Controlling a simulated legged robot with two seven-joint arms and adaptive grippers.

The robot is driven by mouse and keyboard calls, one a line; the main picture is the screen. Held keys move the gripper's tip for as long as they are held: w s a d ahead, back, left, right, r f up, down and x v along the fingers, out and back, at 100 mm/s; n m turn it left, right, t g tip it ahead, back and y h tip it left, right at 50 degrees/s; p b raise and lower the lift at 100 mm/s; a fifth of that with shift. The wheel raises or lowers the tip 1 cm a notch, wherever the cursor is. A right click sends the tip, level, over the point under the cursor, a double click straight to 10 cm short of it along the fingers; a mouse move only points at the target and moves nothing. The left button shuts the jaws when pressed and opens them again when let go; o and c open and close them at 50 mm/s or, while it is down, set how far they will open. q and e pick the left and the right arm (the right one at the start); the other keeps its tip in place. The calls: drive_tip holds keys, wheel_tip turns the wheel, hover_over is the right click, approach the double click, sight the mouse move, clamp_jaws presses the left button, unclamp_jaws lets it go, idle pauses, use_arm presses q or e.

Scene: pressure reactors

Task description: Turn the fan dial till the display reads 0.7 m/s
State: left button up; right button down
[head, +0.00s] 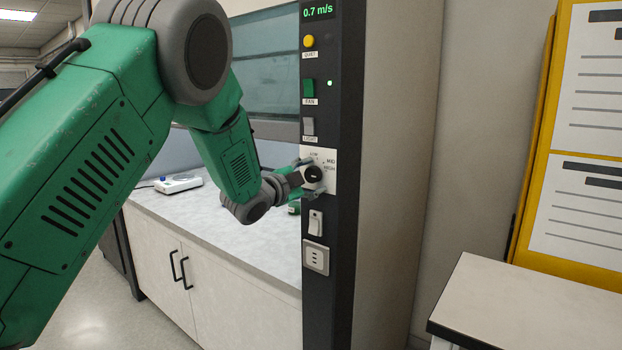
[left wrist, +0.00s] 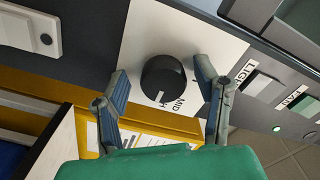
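The display (head: 319,11) at the top of the dark control column reads 0.7 m/s in green. The fan dial (head: 314,173) is a round black knob on a white plate with LOW, MID and HIGH marks. In the left wrist view, the dial (left wrist: 163,78) has a white mark pointing toward the MID and HIGH lettering, which is partly hidden. My left gripper (head: 309,178) is at the dial. Its fingers (left wrist: 160,72) stand apart on either side of the knob, with visible gaps, so it is open. My right gripper is not in view.
Above the dial are a yellow QUIET button (head: 308,41), a green FAN switch (head: 308,88) and a grey LIGHT switch (head: 308,126). A rocker switch (head: 316,222) and a socket (head: 316,257) sit below. A pale bench (head: 530,300) stands right, before a yellow board.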

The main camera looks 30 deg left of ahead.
use_arm(q)
drive_tip(key=shift+s, duration=0.15)
drive_tip(key=s+a, duration=0.1)
drive_tip(key=s, duration=1)
drive_tip(key=shift+s, duration=0.25)
drive_tip(key=shift+f, duration=0.15)
